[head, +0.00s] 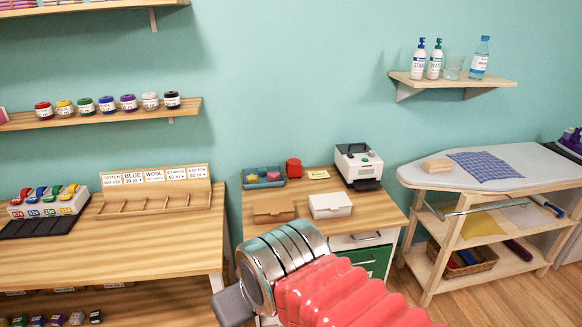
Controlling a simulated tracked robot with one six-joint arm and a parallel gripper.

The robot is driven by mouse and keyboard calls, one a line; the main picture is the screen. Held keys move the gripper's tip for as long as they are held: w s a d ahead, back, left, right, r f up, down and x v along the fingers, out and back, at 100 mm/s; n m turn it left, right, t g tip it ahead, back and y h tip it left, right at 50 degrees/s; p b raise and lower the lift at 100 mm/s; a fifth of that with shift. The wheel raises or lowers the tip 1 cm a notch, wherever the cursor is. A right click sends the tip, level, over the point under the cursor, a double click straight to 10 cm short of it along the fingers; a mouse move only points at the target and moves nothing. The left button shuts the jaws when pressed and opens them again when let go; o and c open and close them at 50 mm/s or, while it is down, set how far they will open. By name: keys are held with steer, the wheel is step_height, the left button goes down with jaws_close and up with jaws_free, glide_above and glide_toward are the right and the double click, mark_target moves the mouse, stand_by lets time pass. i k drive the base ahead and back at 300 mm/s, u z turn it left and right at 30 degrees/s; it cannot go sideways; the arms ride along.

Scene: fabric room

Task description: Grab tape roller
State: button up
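I cannot tell for certain which thing is the tape roller. A blue, handle-like object (546,206) lies on the upper shelf of the ironing stand at right, and a dark purple rod-shaped object (518,250) lies on the lower shelf. Both are small in view. My arm, with red bellows and a metal collar, reaches in from the bottom centre. A grey part of my gripper (232,306) shows at the lower left of the collar, in front of the desks and far from the ironing stand. Its fingertips are not clearly visible, and nothing is seen held in it.
A middle desk (385,215) bears a label printer (358,166), boxes and a teal tray (263,178). The left desk (140,245) bears a labelled wooden rack (155,190) and coloured dispensers (48,200). The ironing board (415,175) stands right. Wooden floor (545,300) is clear at lower right.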

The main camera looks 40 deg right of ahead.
mark_target(293, 167)
steer(key=u, duration=0.2)
steer(key=i, duration=1.1)
